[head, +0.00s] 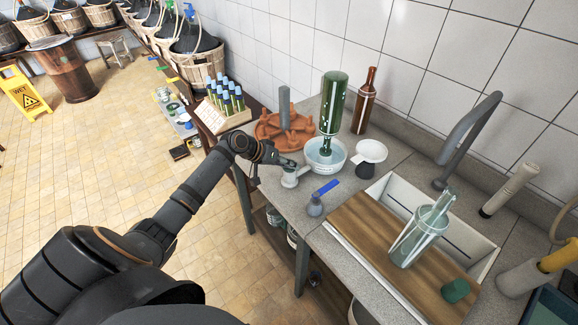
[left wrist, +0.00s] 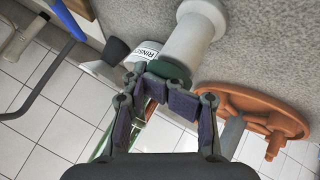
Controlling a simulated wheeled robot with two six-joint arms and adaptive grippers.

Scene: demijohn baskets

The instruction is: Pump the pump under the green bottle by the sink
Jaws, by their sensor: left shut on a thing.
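The green bottle (head: 333,100) stands upside down with its neck in a pale bowl (head: 326,155) on the counter by the sink. A white pump (head: 291,179) stands beside the bowl. The left wrist view shows its pale body (left wrist: 193,38) and dark green upper part (left wrist: 172,70), next to a white label reading RINSE (left wrist: 148,52). My left gripper (head: 282,164) is at the top of the pump, its fingers (left wrist: 168,92) closed around the pump handle, which they largely hide. The green bottle also shows behind a finger in the left wrist view (left wrist: 104,147). My right gripper is not in view.
A brown bottle (head: 364,100), terracotta stand (head: 285,133), white dish on a dark foot (head: 371,152) and blue-handled brush (head: 318,199) are close by. The sink (head: 470,237) holds a wooden board (head: 388,256) with a glass jug (head: 416,240).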

